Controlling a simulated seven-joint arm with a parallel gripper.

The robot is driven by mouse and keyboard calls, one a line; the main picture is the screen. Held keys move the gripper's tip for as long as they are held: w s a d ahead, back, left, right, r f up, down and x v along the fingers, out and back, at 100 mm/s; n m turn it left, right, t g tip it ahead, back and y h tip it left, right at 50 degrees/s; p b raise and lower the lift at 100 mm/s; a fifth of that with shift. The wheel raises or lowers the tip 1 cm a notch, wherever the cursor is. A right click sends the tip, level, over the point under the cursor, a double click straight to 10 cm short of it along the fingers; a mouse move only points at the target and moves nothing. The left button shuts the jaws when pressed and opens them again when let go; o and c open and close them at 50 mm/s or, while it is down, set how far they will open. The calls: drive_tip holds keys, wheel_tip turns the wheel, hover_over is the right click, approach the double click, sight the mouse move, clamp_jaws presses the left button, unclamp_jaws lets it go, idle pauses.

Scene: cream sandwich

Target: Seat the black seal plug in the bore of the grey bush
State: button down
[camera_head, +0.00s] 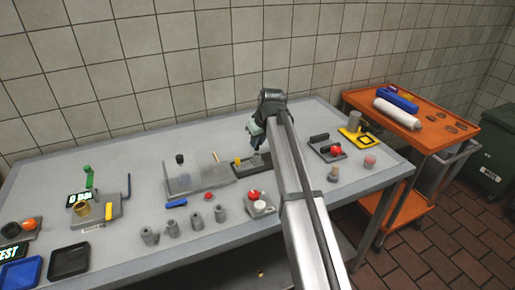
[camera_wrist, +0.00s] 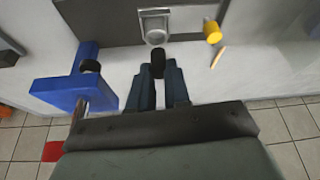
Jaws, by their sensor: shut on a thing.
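The black seal plug (camera_wrist: 158,60) is held between the fingertips of my gripper (camera_wrist: 158,76) in the wrist view. The grey bush (camera_wrist: 155,26) sits just beyond it, on a dark grey plate, its round bore facing up. The plug appears apart from the bush; the exact gap cannot be told. In the head view my gripper (camera_head: 256,132) is above the dark fixture (camera_head: 243,169) at the table's middle, and the plug cannot be made out there.
A yellow cylinder (camera_wrist: 213,31) stands right of the bush, near a thin wooden stick (camera_wrist: 218,57). A blue block with a metal rod (camera_wrist: 72,90) lies left of my fingers. Several grey cylinders (camera_head: 172,228) stand at the table's front. An orange cart (camera_head: 450,133) is at the right.

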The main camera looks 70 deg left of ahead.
sight(258, 146)
drive_tip(key=shift+f, duration=1.65)
drive_tip(key=shift+f, duration=0.15)
drive_tip(key=c, duration=1.1)
unclamp_jaws()
drive_tip(key=v, duration=1.2)
drive_tip(key=shift+w, duration=0.1)
